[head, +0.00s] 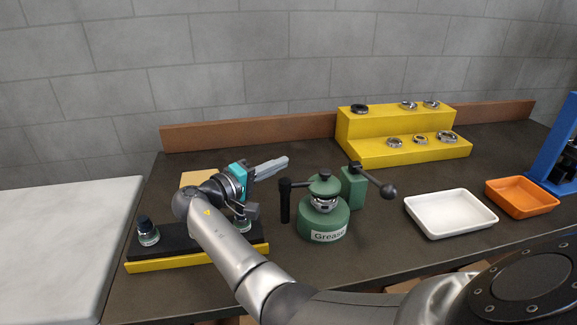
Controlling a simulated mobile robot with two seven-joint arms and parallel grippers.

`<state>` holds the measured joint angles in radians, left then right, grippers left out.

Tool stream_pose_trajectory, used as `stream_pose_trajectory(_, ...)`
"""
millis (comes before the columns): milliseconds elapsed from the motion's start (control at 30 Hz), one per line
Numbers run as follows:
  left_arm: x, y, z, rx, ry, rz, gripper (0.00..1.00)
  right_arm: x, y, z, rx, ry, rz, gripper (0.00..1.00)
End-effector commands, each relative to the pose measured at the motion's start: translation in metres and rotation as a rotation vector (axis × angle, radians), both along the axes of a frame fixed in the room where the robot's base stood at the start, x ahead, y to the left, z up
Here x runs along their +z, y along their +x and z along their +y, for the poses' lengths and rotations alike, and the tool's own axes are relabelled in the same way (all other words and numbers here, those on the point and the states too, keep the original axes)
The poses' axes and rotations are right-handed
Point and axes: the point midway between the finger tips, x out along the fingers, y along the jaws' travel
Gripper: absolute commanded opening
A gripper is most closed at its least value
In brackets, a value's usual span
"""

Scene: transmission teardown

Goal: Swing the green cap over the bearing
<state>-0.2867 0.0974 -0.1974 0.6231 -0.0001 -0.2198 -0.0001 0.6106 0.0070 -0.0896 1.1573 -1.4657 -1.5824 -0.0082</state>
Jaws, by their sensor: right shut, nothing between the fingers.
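The green grease packer's round base (323,226), labelled "Grease", stands mid-bench. A silver bearing (324,203) sits on top of it. The green cap (325,186), with a dark knob on top, shows directly above the bearing; I cannot tell whether they touch. A black handle (285,203) hangs at the cap's left. My right gripper (284,163) is shut and empty, left of the cap and apart from it, its fingers pointing up and right. My left gripper is not in view.
A green post (354,188) with a ball-ended lever (388,191) stands behind the packer. A yellow stepped rack (380,125) holds several rings. A white tray (450,228) and an orange tray (521,208) lie right. My right arm crosses a black-and-yellow holder (150,264) with jars.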

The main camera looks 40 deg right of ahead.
Motion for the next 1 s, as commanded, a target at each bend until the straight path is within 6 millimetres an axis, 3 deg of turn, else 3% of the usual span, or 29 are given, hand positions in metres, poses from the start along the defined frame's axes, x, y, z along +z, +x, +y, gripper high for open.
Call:
stream_pose_trajectory(100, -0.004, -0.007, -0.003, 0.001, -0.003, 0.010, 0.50, 0.001, 0.006, 0.025, 0.001, 0.000, -0.001, 0.00)
stream_pose_trajectory(333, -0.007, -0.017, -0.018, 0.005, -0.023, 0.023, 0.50, 0.002, 0.012, 0.050, -0.001, -0.002, 0.000, 0.00)
stream_pose_trajectory(1000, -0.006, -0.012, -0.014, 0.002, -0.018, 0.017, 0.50, 0.004, 0.013, 0.053, -0.001, -0.002, 0.000, 0.00)
